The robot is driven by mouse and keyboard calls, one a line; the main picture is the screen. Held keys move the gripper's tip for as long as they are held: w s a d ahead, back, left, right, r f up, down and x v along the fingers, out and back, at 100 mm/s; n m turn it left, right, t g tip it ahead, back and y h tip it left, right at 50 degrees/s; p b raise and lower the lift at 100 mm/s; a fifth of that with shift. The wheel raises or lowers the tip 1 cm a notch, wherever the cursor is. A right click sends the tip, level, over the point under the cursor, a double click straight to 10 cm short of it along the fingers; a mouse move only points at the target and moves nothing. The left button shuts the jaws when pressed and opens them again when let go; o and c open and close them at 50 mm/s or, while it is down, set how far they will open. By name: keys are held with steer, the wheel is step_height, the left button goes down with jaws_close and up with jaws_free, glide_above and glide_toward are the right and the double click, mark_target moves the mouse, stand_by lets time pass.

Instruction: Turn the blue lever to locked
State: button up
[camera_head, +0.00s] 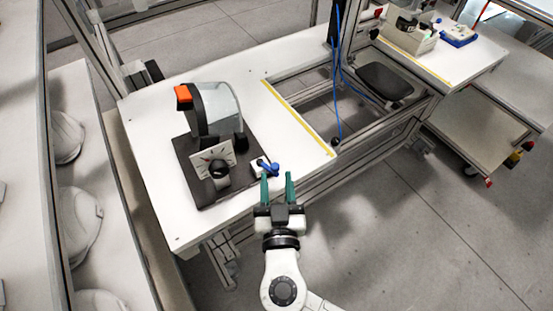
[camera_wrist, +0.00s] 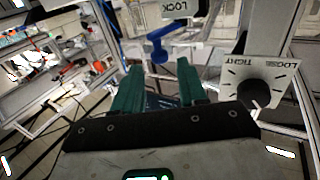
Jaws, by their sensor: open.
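The blue lever (camera_head: 269,169) sits on a small white block at the right side of a dark base plate (camera_head: 192,178). In the wrist view the blue lever (camera_wrist: 157,47) is just beyond the fingertips, below an upside-down LOCK label (camera_wrist: 178,8). My gripper (camera_head: 277,178) has green fingers that are open, on the near side of the lever. In the wrist view my gripper (camera_wrist: 158,68) is empty, with the lever roughly in line with the gap. Contact is not visible. I cannot tell which position the lever is in.
A black dial on a white plate (camera_wrist: 274,72) stands beside the lever. A grey fixture with an orange handle (camera_head: 183,93) rises behind it. The white table (camera_head: 262,125) is clear to the right, up to a yellow strip. White helmet shells (camera_head: 78,225) lie on a left shelf.

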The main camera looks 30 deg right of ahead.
mark_target(275, 168)
steer(key=shift+p+x, duration=0.5)
steer(key=shift+x, duration=1.95)
steer(key=shift+c, duration=0.4)
jaws_close()
